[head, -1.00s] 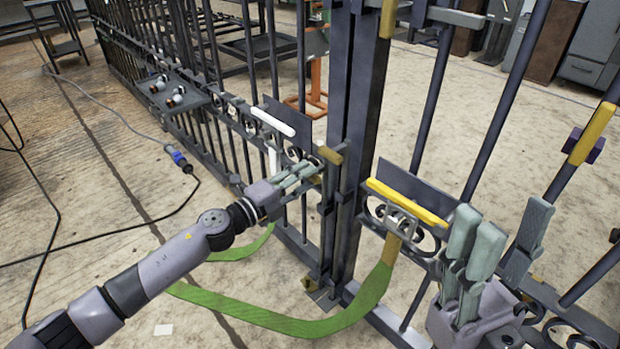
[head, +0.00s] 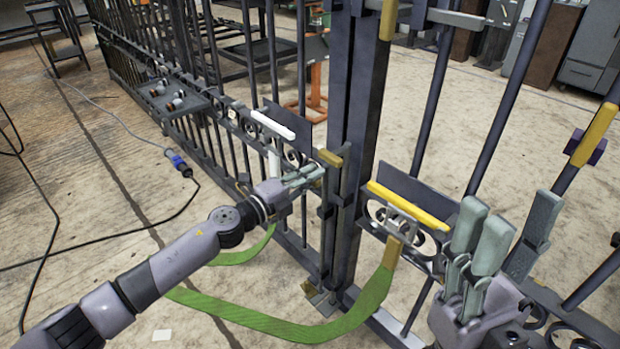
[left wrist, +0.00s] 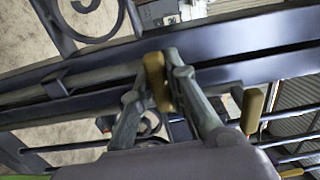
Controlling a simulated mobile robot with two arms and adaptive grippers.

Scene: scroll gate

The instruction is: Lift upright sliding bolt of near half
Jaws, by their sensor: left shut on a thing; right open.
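The upright sliding bolt (head: 324,225) is a dark rod on the gate's middle post, with an olive handle (head: 331,157) at its top. My left gripper (head: 312,172) is shut on this handle, reaching it from the left. In the left wrist view the olive handle (left wrist: 157,80) stands between the fingers (left wrist: 160,85), against the right one. The bolt's lower end is by the foot of the post, too small to tell whether it sits in a floor socket. My right gripper (head: 512,218) is open and empty at the right, in front of the right gate half.
A white bar (head: 273,124) marks the left gate half and a yellow bar (head: 408,204) the right half. A green strap (head: 300,331) hangs from the right half and loops low across the front. A cable with a blue plug (head: 180,164) lies on the floor at left.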

